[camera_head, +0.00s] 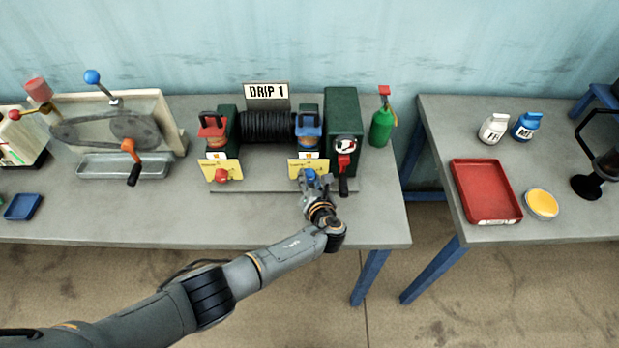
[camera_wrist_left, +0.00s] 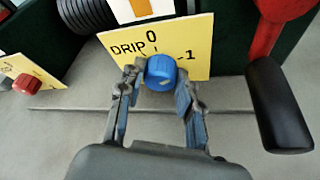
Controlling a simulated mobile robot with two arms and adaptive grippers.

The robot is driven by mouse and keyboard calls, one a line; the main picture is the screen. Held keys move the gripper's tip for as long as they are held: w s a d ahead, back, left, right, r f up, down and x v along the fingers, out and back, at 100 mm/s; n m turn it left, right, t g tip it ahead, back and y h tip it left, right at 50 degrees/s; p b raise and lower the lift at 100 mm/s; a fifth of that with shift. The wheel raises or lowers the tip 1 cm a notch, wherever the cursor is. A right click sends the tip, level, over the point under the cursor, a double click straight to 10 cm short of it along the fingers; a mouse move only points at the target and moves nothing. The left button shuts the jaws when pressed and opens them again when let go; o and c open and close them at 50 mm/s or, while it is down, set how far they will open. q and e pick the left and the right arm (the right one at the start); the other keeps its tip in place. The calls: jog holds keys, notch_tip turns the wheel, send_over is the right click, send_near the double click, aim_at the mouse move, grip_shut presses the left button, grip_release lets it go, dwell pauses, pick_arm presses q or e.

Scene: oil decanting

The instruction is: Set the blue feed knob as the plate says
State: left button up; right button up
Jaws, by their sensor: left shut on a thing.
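The blue feed knob (camera_head: 311,174) sits at the front of a yellow plate (camera_head: 293,167) on the right side of the green machine. In the left wrist view the blue knob (camera_wrist_left: 160,72) is between the fingers of my left gripper (camera_wrist_left: 158,88), which is shut on it. The yellow plate (camera_wrist_left: 195,45) behind it reads "DRIP", "0" and "-1"; part of its print is hidden by the knob and fingers. A white plate (camera_head: 267,91) on top of the machine reads "DRIP 1". My left gripper (camera_head: 313,182) reaches in from the front. My right gripper is not in view.
A red knob (camera_head: 222,175) is on the left yellow plate. A black-handled red lever (camera_head: 344,168) is close to the right of my gripper. A green bottle (camera_head: 382,125) stands to the right. A red tray (camera_head: 486,192) is on the other table. The front table edge is clear.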

pick_arm(q)
jog(key=shift+m, duration=0.5)
jog(key=o, duration=0.9)
jog(key=v, duration=1.2)
jog(key=shift+d+f, duration=0.2)
